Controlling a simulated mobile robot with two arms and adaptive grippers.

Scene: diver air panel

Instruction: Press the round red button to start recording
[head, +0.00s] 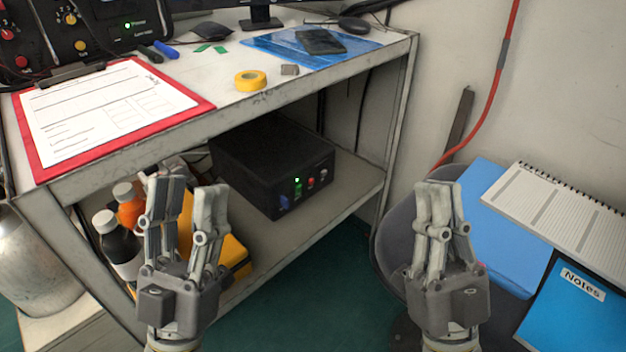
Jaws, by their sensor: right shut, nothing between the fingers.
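A black box (262,160) sits on the lower shelf of the bench. Its front face carries a lit green light, a blue part, a small round red button (311,182) and a pale part to its right. Red knobs (8,34) also show on the dark panel (60,30) at the top left. My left gripper (189,188) is open and empty, in front of the shelf and left of the box. My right gripper (438,186) is shut and empty, right of the bench, in front of a dark chair. Neither gripper touches the box.
The bench top (205,98) holds a red clipboard (200,103), yellow tape (250,81) and a blue folder (285,47). Bottles (118,240) and a yellow case (236,255) stand behind my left gripper. Notebooks (570,300) lie at right. Space before the box looks clear.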

